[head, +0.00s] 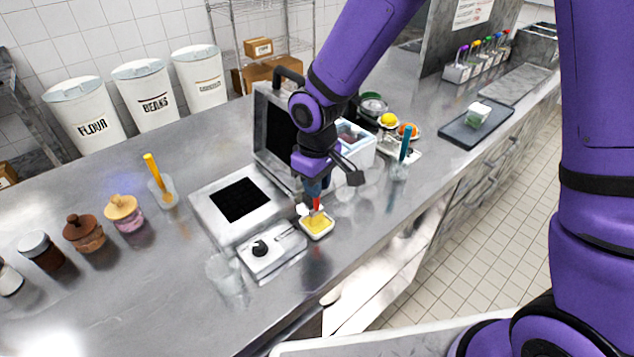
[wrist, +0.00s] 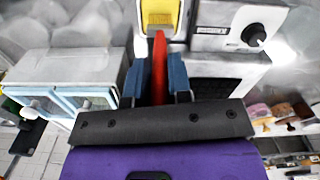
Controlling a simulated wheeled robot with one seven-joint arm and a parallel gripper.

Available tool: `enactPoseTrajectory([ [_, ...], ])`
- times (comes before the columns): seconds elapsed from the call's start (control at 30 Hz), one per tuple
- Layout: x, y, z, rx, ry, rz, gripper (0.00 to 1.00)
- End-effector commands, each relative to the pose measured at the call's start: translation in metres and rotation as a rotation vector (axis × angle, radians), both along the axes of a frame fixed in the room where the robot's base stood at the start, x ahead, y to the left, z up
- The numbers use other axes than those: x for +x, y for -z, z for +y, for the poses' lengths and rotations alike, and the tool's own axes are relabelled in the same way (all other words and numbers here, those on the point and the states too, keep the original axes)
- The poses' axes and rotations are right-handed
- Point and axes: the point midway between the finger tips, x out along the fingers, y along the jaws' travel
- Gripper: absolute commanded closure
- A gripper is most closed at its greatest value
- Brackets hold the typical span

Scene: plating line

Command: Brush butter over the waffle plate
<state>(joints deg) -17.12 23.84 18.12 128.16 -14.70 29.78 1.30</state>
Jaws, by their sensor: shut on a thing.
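The waffle iron (head: 205,212) stands open on the steel counter. Its dark square waffle plate (head: 240,199) faces up and looks bare, and its lid (head: 268,103) stands upright behind. A small white dish of yellow butter (head: 317,224) sits in front of the iron, beside its knob panel (head: 266,258); the dish also shows in the wrist view (wrist: 160,14). My gripper (head: 316,188) is shut on the red handle of a brush (head: 316,204), directly above the butter dish. The handle shows between the blue fingers in the wrist view (wrist: 159,66). The brush's bristles are hard to make out; I cannot tell if they touch the butter.
A clear cup (head: 224,271) stands left of the knob panel. A holder with an orange-yellow utensil (head: 153,168) and several jars stand at left. A holder with a teal utensil (head: 405,145), fruit plates and a dark tray (head: 461,132) are at right. The front counter is mostly free.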

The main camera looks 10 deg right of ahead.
Motion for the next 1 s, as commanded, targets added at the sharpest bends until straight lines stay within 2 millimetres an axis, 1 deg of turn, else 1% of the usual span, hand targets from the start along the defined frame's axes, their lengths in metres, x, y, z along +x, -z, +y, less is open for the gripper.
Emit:
enactPoseTrajectory([
  [0.17, -0.001, 0.001, -0.001, -0.001, 0.0, 0.003, 1.0],
  [0.27, -0.001, -0.001, -0.001, -0.001, 0.0, 0.003, 1.0],
  [1.0, 0.0, -0.053, 0.0, -0.001, 0.0, -0.001, 1.0],
])
